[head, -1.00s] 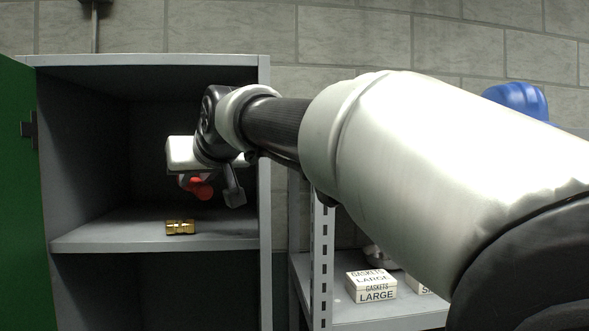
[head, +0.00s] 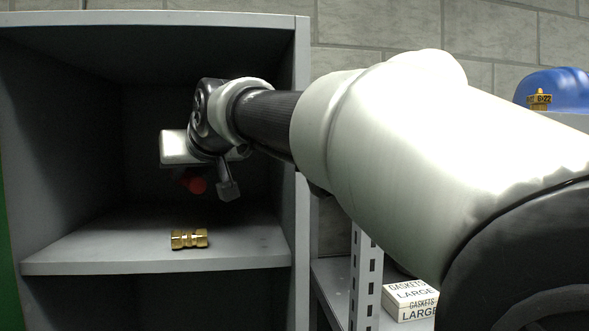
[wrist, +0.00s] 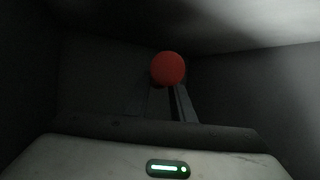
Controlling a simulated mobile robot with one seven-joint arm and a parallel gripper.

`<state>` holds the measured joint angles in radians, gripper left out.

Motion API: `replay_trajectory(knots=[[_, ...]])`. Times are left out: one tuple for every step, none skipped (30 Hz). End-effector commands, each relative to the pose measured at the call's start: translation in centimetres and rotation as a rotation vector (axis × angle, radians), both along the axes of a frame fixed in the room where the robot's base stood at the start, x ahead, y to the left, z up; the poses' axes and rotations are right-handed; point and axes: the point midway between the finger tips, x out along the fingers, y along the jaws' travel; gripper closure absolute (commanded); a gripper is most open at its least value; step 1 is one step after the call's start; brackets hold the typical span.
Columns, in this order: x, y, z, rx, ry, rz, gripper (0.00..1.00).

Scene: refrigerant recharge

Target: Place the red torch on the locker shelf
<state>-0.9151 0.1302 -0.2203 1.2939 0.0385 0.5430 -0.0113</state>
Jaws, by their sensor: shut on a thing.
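The red torch (head: 196,184) shows in the head view as a small red end below my wrist, inside the upper locker compartment. Its round red end (wrist: 168,68) also shows in the wrist view, between the fingers. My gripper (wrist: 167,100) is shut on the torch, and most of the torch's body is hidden. In the head view the torch is above the locker shelf (head: 110,255), apart from it and toward the back. One dark finger (head: 228,185) of my gripper shows beside it.
A brass fitting (head: 189,239) lies on the locker shelf near its front edge. The locker's right wall (head: 301,150) is close to my arm. Gasket boxes (head: 411,299) sit on a rack to the right. A blue hard hat (head: 555,88) is at the far right. The shelf's left part is clear.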

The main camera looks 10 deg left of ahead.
Motion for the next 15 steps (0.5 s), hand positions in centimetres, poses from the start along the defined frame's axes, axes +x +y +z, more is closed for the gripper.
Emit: replay_trajectory(knots=[[0.0, 0.0, -0.6, 0.002, -0.001, 0.001, 1.00], [0.0, 0.0, -0.9, 0.002, -0.001, 0.001, 1.00], [0.0, 0.0, -1.3, 0.002, -0.001, 0.001, 1.00], [0.0, 0.0, -1.6, 0.001, -0.001, 0.001, 1.00], [0.0, 0.0, -1.9, 0.001, -0.001, 0.001, 1.00], [0.0, 0.0, -2.4, 0.001, -0.001, 0.000, 1.00], [0.0, 0.0, -2.7, 0.001, 0.000, 0.000, 1.00], [0.0, 0.0, -3.1, 0.002, -0.001, 0.000, 1.00], [0.0, 0.0, -3.6, 0.002, -0.001, 0.000, 1.00], [0.0, 0.0, -3.9, 0.002, -0.001, 0.000, 1.00], [0.0, 0.0, -4.3, 0.002, -0.001, 0.001, 1.00], [0.0, 0.0, -4.7, 0.002, -0.001, 0.001, 1.00], [0.0, 0.0, -5.0, 0.002, -0.001, 0.001, 1.00], [0.0, 0.0, -5.2, 0.002, -0.001, 0.001, 1.00], [0.0, 0.0, -5.5, 0.001, -0.002, 0.000, 1.00]])
